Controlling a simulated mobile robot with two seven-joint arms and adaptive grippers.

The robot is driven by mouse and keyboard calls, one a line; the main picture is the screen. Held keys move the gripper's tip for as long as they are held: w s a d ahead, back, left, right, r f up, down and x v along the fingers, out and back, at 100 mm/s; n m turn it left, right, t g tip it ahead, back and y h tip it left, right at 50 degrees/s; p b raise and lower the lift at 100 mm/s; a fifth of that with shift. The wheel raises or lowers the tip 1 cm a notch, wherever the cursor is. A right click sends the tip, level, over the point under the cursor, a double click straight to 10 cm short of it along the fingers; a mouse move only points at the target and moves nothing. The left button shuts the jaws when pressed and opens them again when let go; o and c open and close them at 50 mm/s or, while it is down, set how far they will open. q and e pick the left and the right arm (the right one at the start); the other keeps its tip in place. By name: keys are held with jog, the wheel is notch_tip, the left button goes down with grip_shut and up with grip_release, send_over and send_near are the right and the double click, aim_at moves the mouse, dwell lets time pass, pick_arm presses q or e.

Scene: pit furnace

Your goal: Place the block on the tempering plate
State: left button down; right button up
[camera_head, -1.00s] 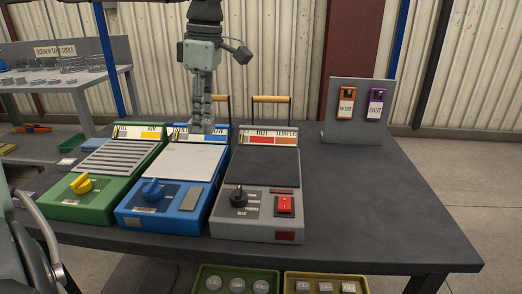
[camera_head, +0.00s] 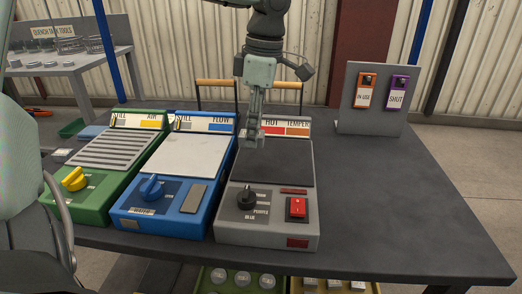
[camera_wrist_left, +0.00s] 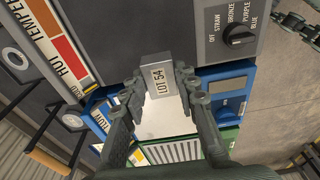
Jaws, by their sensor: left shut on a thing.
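The tempering plate (camera_head: 275,167) is the dark top of the grey unit marked HOT and TEMPER. It is bare in the head view and also shows in the left wrist view (camera_wrist_left: 115,42). My left gripper (camera_head: 250,136) is shut on a small grey block (camera_wrist_left: 159,78), whose label reads LOT 54. The gripper hangs near the back left edge of the tempering plate. In the wrist view the block overlaps the border between the grey unit and the blue unit. The gap below the block is hard to judge.
The blue unit (camera_head: 192,156) with a pale plate and the green unit (camera_head: 104,150) with a slotted top stand to the left. Wooden-bar handles (camera_head: 283,85) rise behind. A tag stand (camera_head: 373,115) is at back right. The right tabletop (camera_head: 400,190) is clear.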

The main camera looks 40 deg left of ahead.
aim_at(261, 165)
pick_arm(q)
jog(key=shift+w+d+f, duration=0.2)
jog(key=shift+d+f, duration=0.25)
jog(key=shift+d, duration=0.25)
jog(key=shift+f, duration=2)
pick_arm(e)
jog(key=shift+f, duration=0.15)
pick_arm(q)
jog(key=c, duration=1.2)
grip_release()
jog(key=shift+o, duration=0.2)
pick_arm(e)
jog(key=shift+w+a+t, duration=0.3)
jog(key=shift+w, duration=0.05)
